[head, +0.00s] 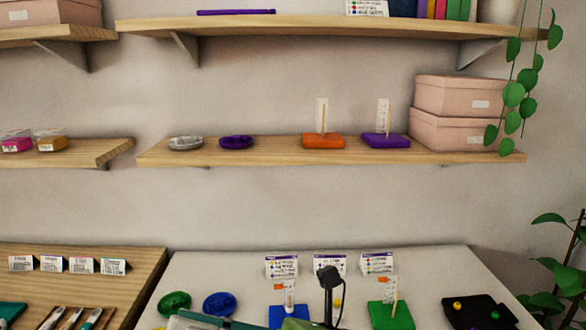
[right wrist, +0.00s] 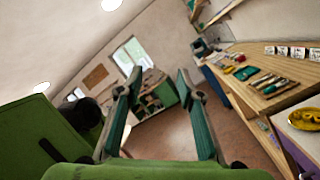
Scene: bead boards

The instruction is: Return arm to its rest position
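My right gripper (right wrist: 158,82) is open in the right wrist view, with its two teal-padded fingers apart and nothing between them. It points out over the room, with floor and a far cabinet behind it. In the head view only a teal and green part of my right gripper (head: 215,322) shows at the bottom edge, in front of the table. My left gripper is in neither view.
The white table (head: 215,268) holds a green dish (head: 174,303), a blue dish (head: 219,304), a blue peg board (head: 289,316), a green peg board (head: 390,316) and a black board (head: 478,312) with beads. A wooden bench (head: 130,262) stands left. Shelves (head: 290,157) line the wall.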

